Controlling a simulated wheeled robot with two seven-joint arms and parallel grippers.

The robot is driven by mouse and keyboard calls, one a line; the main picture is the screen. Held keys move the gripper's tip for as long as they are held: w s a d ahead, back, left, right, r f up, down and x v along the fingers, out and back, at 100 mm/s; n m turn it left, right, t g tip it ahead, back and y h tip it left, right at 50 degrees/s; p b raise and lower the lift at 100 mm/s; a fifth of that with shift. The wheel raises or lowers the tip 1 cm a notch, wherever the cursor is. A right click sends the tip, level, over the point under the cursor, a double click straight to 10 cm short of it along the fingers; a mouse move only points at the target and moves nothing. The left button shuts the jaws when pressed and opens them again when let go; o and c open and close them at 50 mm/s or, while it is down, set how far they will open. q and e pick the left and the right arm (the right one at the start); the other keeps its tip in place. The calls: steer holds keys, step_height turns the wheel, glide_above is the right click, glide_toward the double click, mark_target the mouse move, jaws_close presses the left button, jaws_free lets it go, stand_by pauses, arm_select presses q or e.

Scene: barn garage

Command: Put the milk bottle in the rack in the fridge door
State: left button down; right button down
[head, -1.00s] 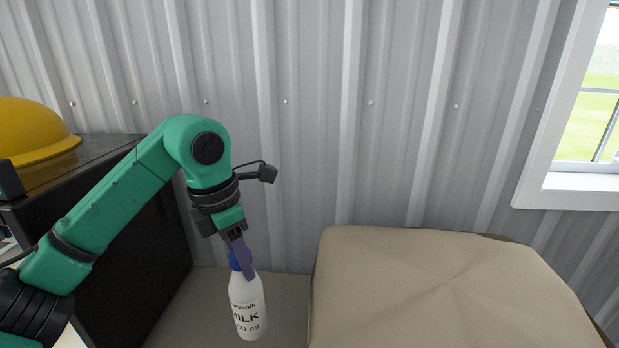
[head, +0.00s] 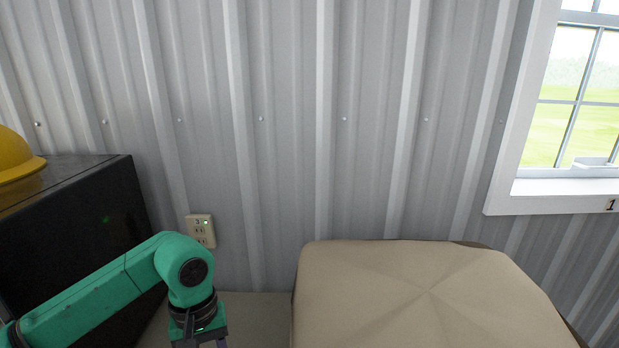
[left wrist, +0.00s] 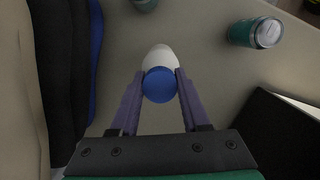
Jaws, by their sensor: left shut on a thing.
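The milk bottle (left wrist: 160,55) is white with a blue cap. In the left wrist view it is between the fingers of my left gripper (left wrist: 160,77), which is shut on it at the cap end. In the head view my left gripper (head: 207,340) is at the bottom edge, fingers mostly cut off, and the bottle is out of frame. A black cabinet (head: 85,225) stands at the left in the head view; I cannot tell whether it is the fridge. No door rack shows. My right gripper is not in view.
A large beige cushioned piece (head: 420,290) fills the lower middle and right. A yellow hard hat (head: 14,158) sits on the cabinet. A corrugated metal wall with an outlet (head: 201,231) and a window is behind. In the left wrist view a green can (left wrist: 256,33) is at upper right.

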arm_select(q)
steer(key=m, duration=0.1)
steer(key=s+f+m, duration=0.1)
steer(key=m, duration=0.1)
steer(key=s+f+m, duration=0.1)
steer(key=shift+a+f+y, duration=0.1)
steer(key=shift+f+y, duration=0.15)
steer(key=shift+y, duration=0.05)
